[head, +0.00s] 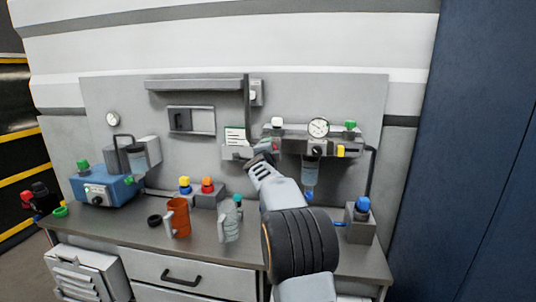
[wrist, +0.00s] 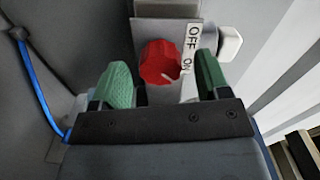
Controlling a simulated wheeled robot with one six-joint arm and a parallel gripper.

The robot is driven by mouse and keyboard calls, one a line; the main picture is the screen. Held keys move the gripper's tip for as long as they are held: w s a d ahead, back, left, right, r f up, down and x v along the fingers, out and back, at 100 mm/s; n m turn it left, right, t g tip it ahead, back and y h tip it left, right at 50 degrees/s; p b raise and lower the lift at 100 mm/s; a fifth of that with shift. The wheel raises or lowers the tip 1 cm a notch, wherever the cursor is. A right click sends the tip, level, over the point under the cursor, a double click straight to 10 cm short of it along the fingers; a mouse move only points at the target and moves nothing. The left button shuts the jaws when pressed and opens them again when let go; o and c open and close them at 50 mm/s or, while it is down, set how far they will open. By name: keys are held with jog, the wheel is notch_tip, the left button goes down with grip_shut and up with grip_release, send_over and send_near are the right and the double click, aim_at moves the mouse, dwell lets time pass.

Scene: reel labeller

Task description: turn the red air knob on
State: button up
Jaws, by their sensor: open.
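The red air knob (wrist: 158,60) shows in the wrist view on a grey plate, with OFF and ON lettering (wrist: 190,48) at its right. A short white mark on its face points to the lower right, on the ON side. My gripper (wrist: 163,64) is open, with one green finger on each side of the knob. I cannot tell whether the fingers touch it. In the head view my gripper (head: 262,160) is up at the panel, and it and the arm hide most of the knob.
A gauge (head: 318,128) and a clear bowl (head: 310,178) are right of my gripper.

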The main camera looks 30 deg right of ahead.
jog(key=b+v, duration=0.2)
jog(key=v, duration=1.1)
jog(key=shift+s+a, duration=0.25)
jog(key=shift+s, duration=0.1)
